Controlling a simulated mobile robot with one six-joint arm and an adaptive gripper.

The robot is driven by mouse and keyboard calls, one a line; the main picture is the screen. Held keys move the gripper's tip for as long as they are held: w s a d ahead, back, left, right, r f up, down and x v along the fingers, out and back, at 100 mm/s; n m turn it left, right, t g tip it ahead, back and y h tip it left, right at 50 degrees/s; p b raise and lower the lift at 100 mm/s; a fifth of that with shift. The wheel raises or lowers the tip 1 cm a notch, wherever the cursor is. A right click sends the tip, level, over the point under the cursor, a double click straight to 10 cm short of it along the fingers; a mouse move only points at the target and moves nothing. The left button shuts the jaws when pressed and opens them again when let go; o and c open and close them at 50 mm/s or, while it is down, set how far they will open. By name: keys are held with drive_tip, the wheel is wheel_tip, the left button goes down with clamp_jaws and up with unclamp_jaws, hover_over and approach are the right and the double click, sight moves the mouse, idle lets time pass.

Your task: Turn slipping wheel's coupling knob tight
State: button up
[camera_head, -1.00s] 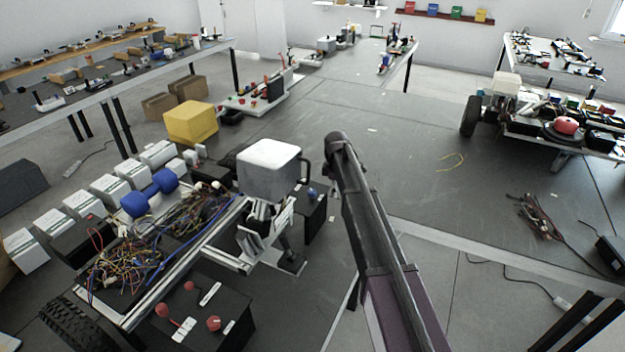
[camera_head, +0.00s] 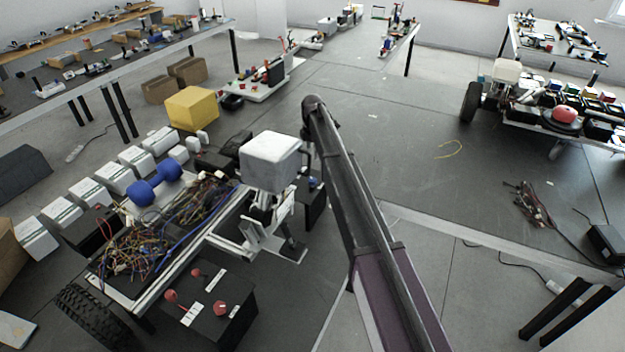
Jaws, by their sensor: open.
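A robot chassis (camera_head: 158,283) with tangled coloured wires stands at left, a black treaded wheel (camera_head: 88,318) at its near corner. A white block (camera_head: 270,160) sits over metal brackets (camera_head: 262,222) at its right end. A black box (camera_head: 215,315) beside the chassis carries several red round-headed parts, one a red knob (camera_head: 221,308). I cannot tell which part is the coupling knob or which wheel slips. My arm (camera_head: 355,205) rises from the bottom centre and bends at its top, right of the white block. My gripper is not visible; the far part of my arm is hidden.
A blue dumbbell-shaped part (camera_head: 153,185) lies by white boxes (camera_head: 90,195) behind the chassis. A yellow box (camera_head: 192,108) stands beyond. Another chassis (camera_head: 570,120) is at right. Cables (camera_head: 525,205) lie on the right. The floor (camera_head: 430,140) between is mostly clear.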

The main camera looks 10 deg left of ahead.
sight(312, 179)
drive_tip(key=shift+f+b, duration=6.8)
drive_tip(key=shift+f, duration=0.05)
drive_tip(key=shift+a, duration=0.1)
drive_tip(key=c, duration=1.1)
